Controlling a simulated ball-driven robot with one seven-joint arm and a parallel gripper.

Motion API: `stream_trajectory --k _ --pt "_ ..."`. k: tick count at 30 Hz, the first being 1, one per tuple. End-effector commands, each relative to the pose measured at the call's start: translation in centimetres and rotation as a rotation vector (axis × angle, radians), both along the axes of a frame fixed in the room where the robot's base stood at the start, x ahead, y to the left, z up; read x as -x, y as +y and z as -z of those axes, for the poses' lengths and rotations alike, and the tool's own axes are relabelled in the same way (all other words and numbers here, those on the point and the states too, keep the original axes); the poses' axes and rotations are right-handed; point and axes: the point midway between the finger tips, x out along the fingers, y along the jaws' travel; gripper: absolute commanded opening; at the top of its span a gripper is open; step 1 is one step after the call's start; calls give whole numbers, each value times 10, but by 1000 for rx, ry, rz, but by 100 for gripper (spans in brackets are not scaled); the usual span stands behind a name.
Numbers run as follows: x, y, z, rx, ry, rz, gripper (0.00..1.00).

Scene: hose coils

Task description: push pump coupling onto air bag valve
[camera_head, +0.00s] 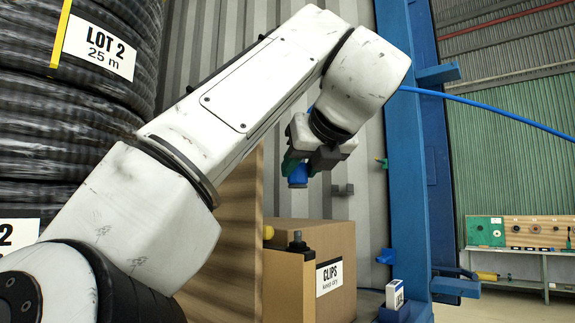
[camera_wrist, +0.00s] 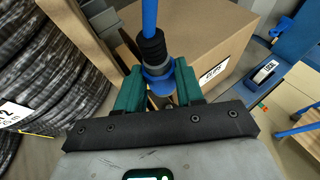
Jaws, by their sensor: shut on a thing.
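My gripper (camera_head: 300,168), with green fingers, is shut on the blue pump coupling (camera_head: 298,176). In the wrist view the blue coupling (camera_wrist: 158,76) sits between the two green fingertips, with a black sleeve and blue hose (camera_wrist: 150,14) running up from it. In the head view the coupling hangs above the cardboard boxes, apart from them. A short grey-topped stub on a dark base (camera_head: 297,241) stands below it; it may be the air bag valve, but I cannot be sure. A tan upright panel or bag (camera_head: 236,245) stands left of the boxes.
A cardboard box marked CLIPS (camera_head: 338,250) stands below my gripper. A blue upright post (camera_head: 406,160) rises to the right. Black hose coils (camera_head: 70,130) are stacked at the left. A small white-and-blue box (camera_head: 394,294) stands at the post's foot. A workbench (camera_head: 520,255) is far right.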

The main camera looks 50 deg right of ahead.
Motion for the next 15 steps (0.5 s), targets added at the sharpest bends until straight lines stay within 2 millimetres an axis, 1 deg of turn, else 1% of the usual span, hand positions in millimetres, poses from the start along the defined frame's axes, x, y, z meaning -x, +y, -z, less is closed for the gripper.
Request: stream_trajectory --k 1,5,15 --pt "-2 3 -2 6 0 -10 0" --pt "1 5 -3 9 0 -10 0" --pt "0 4 20 8 1 -8 0"
